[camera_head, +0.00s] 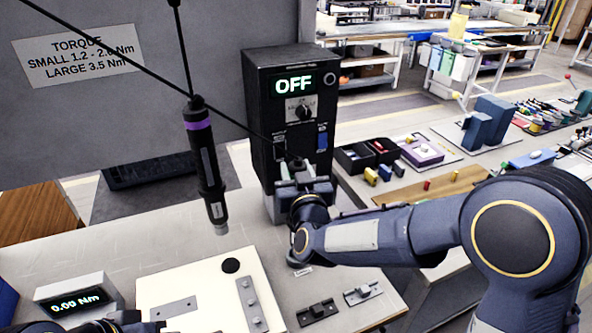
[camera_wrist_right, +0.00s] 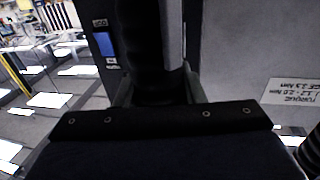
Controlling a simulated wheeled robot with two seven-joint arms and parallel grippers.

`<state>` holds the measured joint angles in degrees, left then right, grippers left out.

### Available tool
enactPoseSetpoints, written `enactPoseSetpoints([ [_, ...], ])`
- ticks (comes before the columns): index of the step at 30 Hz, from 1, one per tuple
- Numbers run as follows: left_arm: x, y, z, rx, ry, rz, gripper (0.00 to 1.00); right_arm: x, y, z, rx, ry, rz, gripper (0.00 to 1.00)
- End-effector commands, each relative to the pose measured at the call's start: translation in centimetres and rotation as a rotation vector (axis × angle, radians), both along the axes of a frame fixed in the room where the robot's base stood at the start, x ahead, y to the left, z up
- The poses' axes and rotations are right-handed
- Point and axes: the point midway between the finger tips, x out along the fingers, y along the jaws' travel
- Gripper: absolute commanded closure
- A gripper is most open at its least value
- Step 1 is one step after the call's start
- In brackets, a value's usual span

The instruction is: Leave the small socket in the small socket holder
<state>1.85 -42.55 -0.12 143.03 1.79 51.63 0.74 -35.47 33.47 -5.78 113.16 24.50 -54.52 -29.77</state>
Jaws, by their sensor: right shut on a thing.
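The small socket holder is hidden or cannot be told apart from the dark box front behind the gripper. A dark part at the bottom left edge of the head view seems to be my left gripper (camera_head: 110,324); its jaws cannot be made out.
A black screwdriver with a purple band (camera_head: 205,160) hangs from a cable left of the box. The box display reads OFF. A torque meter (camera_head: 75,300) reads 0.00 Nm. A white board (camera_head: 215,275) with metal plates lies in front. Small black bins (camera_head: 365,153) stand right.

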Motion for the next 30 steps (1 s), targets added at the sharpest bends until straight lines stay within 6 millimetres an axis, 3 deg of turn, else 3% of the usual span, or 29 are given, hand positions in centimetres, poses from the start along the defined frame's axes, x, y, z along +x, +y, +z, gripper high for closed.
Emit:
enactPoseSetpoints([
  [16,0.0,0.0,-1.7,0.0,0.0,0.0,1.0,0.1,-0.2,-1.7,0.001,0.0,-0.005,1.0],
  [30,0.0,0.0,-1.8,0.0,0.0,0.0,1.0,0.1,-0.2,-1.8,0.001,0.0,-0.005,1.0],
])
